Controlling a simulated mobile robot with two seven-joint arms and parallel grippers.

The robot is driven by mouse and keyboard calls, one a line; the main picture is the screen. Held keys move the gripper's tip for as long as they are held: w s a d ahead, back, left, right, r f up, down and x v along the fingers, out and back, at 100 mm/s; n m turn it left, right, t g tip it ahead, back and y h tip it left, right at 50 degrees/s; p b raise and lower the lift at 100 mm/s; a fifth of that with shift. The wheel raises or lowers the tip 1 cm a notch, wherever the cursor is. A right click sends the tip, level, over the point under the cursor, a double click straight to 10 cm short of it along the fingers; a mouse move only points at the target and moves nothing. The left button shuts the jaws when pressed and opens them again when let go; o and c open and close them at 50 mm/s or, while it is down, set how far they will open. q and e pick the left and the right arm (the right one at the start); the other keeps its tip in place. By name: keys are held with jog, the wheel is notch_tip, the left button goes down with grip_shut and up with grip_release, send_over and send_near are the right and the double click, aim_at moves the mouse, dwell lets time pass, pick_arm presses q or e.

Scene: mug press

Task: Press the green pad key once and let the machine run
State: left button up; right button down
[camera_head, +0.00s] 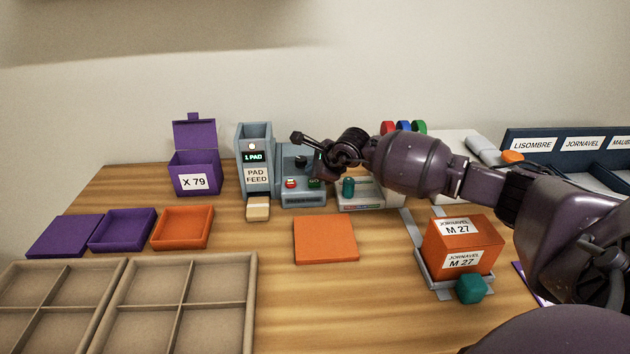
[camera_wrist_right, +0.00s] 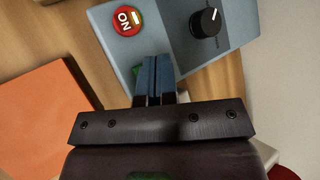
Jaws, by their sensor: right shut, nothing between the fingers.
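A blue-grey machine (camera_head: 304,200) stands at the back middle of the table. Its front bears a red key (camera_head: 290,184) and a green key (camera_head: 313,183). My left gripper is not in view.
A cream block (camera_head: 258,212) lies before the pad feed. An orange plate (camera_head: 326,238) lies in front. An orange M 27 box (camera_head: 462,245) is at right, a purple X 79 box (camera_head: 193,172) at left. Compartment trays (camera_head: 190,262) fill the front left.

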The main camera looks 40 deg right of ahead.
aim_at(314, 183)
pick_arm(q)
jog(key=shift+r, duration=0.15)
pick_arm(e)
jog(key=shift+r, duration=0.15)
jog(key=shift+r+p, duration=0.5)
jog(key=shift+r, duration=0.8)
jog(key=shift+r+p, duration=0.45)
jog(key=shift+r, duration=0.8)
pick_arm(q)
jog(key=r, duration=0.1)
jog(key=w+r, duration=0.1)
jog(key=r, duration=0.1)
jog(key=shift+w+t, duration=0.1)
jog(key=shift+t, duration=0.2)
pick_arm(e)
jog(key=shift+f, duration=0.1)
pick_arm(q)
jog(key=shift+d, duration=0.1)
